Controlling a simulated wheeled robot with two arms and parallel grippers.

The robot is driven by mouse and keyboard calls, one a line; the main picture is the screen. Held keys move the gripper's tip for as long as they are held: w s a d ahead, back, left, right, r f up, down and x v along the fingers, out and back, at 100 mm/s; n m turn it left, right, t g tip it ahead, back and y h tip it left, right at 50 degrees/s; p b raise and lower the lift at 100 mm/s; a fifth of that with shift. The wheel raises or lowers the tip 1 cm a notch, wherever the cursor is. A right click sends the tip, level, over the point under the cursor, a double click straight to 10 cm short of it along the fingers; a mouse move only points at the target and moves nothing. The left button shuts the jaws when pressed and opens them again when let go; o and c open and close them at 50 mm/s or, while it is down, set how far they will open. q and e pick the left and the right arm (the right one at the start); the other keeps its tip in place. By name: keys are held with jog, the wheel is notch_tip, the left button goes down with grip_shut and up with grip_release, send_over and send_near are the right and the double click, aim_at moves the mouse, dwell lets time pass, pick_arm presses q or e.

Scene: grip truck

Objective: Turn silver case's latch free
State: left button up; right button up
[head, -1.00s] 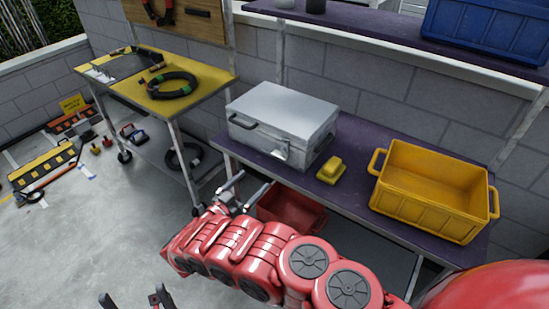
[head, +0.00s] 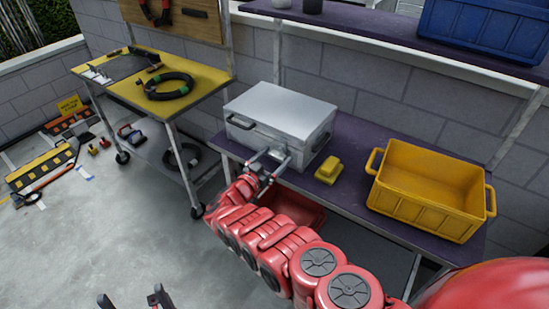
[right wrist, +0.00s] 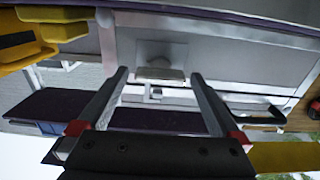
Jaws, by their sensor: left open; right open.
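The silver case (head: 280,110) lies closed on the purple bench (head: 350,140), with a dark handle (head: 241,122) on its front. In the right wrist view the case front (right wrist: 215,50) is upside down, and its latch (right wrist: 160,72) shows between my fingers. My right gripper (head: 268,160) is open just in front of the latch area, which it partly hides in the head view. Its two fingers also show in the right wrist view (right wrist: 158,78), apart with nothing held. Contact with the latch cannot be told. My left gripper (head: 134,298) is open and empty at the bottom edge.
A yellow block (head: 328,170) lies right of the case, and a yellow crate (head: 432,205) stands further right. A red bin (head: 292,207) is under the bench. A yellow-topped cart (head: 190,95) stands to the left, and a shelf (head: 370,25) runs above.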

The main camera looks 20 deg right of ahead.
jog(key=shift+c, duration=0.3)
jog(key=c, duration=1.2)
jog(key=shift+c, duration=0.2)
